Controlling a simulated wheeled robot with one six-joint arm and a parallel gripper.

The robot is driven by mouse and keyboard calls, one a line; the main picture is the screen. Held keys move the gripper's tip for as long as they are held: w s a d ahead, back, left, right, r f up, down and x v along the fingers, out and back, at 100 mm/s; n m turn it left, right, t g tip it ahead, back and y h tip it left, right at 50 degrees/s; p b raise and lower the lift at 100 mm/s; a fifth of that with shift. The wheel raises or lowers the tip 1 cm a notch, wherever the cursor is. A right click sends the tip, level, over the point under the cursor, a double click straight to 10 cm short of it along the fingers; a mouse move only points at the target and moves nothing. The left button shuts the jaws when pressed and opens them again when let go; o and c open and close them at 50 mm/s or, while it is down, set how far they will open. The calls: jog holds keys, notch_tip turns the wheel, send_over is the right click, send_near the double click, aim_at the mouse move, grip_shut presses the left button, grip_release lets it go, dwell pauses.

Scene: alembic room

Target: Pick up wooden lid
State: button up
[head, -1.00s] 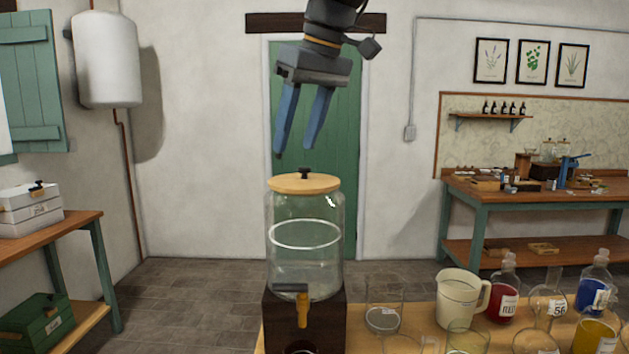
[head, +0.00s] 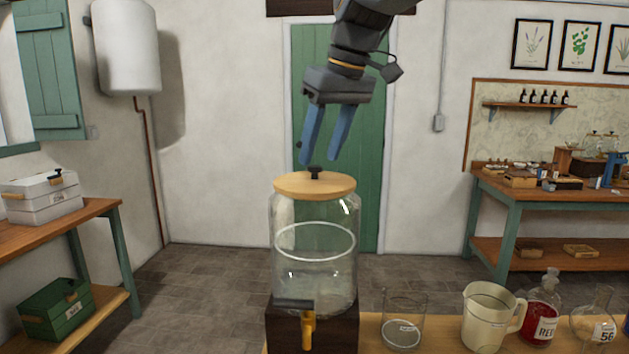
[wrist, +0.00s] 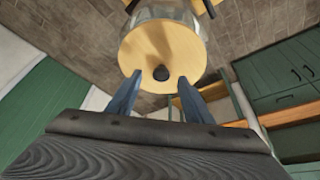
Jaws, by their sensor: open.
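The round wooden lid (head: 290,187) with a small black knob (head: 316,173) sits flat on the clear glass dispenser jar (head: 314,250). The jar stands on a dark wooden block and has a yellow-handled tap low on its front. My gripper (head: 318,163) is open and empty, with its blue fingers pointing down just above the lid, close to the knob. In the wrist view the lid (wrist: 160,45) and its knob (wrist: 161,73) show beyond the open fingertips (wrist: 160,78), with the knob roughly centred between them. I cannot tell whether the fingers touch anything.
On the table (head: 380,345), right of the jar, stand an empty beaker (head: 403,315), a cream jug (head: 490,320) and a red bottle (head: 541,310). A side bench (head: 95,215) is at left and a workbench (head: 500,195) at far right. Space above the lid is free apart from my gripper.

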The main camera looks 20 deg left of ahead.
aim_at(315, 166)
jog(key=x, duration=0.3)
jog(key=shift+f+p, duration=0.1)
jog(key=shift+p, duration=0.2)
jog(key=shift+a, duration=0.1)
jog(key=c, duration=1.1)
grip_shut()
